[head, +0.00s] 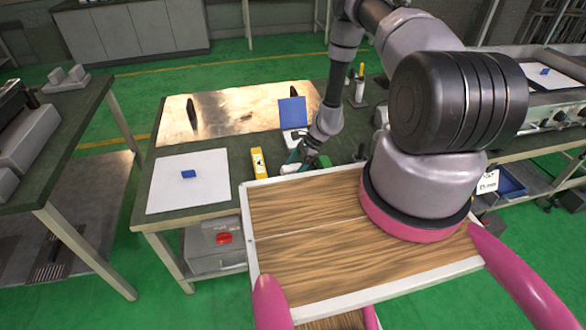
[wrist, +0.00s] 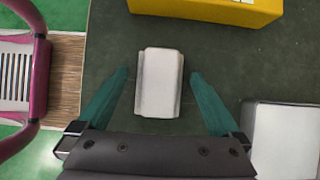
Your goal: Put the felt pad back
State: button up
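A pale grey-white block (wrist: 160,82), which looks like the felt pad, lies on the dark green bench top in the wrist view. In the head view a small whitish piece (head: 289,169) shows beside my gripper (head: 302,160), largely hidden by it. In the wrist view my gripper (wrist: 160,73) is open, with one teal finger on each side of the block. Clear gaps show between the block and both fingers. The block's exact height relative to the fingertips cannot be told.
A yellow tool (head: 259,163) lies close by on the bench. A blue panel (head: 292,112) on a light base stands behind my gripper. A white sheet with a blue block (head: 188,174) lies at the left. A shiny metal plate (head: 240,108) covers the back of the bench.

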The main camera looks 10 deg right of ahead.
jog(key=v, duration=1.2)
notch_tip(320, 180, up, 36)
jog(key=a+n+t+h, duration=0.1)
jog(key=a+n+t, duration=0.1)
jog(key=n, duration=0.5)
jog(key=s+d+r+n+t+h, duration=0.1)
jog(key=s+r+n+t+h, duration=0.2)
jog(key=s+r, duration=1.7)
jog(key=s+n+t, duration=0.2)
jog(key=n, duration=0.1)
jog(key=shift+s+r+n+h, duration=0.25)
jog(key=shift+r+n+h, duration=0.05)
jog(key=shift+r+n, duration=0.1)
jog(key=shift+c, duration=0.3)
